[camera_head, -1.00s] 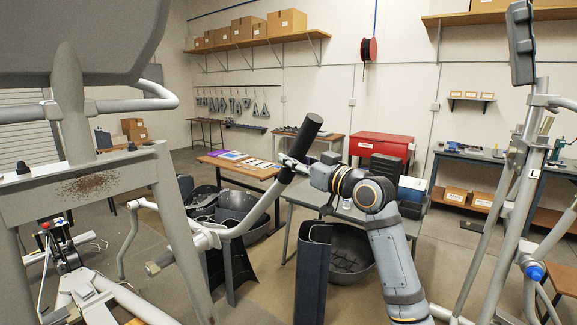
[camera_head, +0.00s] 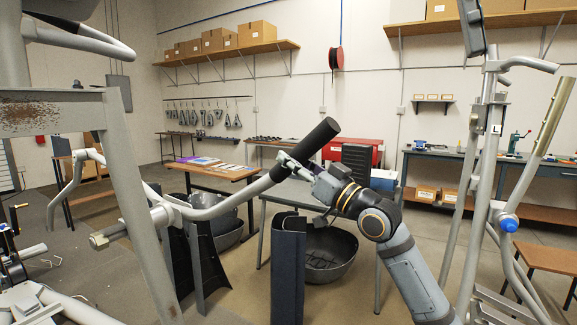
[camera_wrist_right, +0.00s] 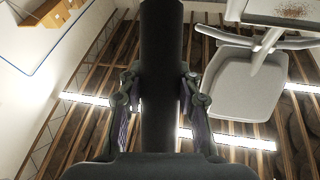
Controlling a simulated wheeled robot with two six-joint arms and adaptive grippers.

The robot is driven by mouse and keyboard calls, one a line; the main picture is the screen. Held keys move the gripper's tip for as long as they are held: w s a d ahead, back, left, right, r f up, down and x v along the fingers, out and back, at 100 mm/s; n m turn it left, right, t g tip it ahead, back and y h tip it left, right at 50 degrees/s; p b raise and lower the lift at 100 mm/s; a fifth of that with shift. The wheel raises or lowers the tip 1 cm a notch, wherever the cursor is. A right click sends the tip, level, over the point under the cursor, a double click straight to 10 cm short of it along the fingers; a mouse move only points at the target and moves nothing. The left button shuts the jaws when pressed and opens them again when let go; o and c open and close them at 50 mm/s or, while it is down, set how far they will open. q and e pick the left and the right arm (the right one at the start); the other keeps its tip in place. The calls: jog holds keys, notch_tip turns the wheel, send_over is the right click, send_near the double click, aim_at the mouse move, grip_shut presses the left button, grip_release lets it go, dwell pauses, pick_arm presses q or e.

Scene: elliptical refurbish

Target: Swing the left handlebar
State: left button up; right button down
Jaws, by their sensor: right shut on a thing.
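A bent grey handlebar (camera_head: 215,211) with a long black grip (camera_head: 312,143) runs from a pivot on the grey machine frame (camera_head: 127,185) up to the right. My right gripper (camera_head: 297,168) is shut around the lower part of the black grip, which is tilted up and to the right. In the right wrist view the dark grip (camera_wrist_right: 161,60) passes between both fingers of my right gripper (camera_wrist_right: 158,100). My left gripper is not in view.
A grey upright (camera_head: 484,165) with an "L" label stands at the right, with a blue-capped joint (camera_head: 508,223). A dark panel (camera_head: 288,265) and a black basket (camera_head: 328,252) are below the right arm. Tables and a red toolbox (camera_head: 352,151) stand behind.

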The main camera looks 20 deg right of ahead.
jog(key=shift+f, duration=0.2)
jog(key=c, duration=0.9)
grip_release()
jog(key=shift+r, duration=0.3)
notch_tip(320, 180, up, 10)
jog(key=shift+f, duration=0.15)
jog(key=shift+d, duration=0.1)
jog(key=shift+f, duration=0.1)
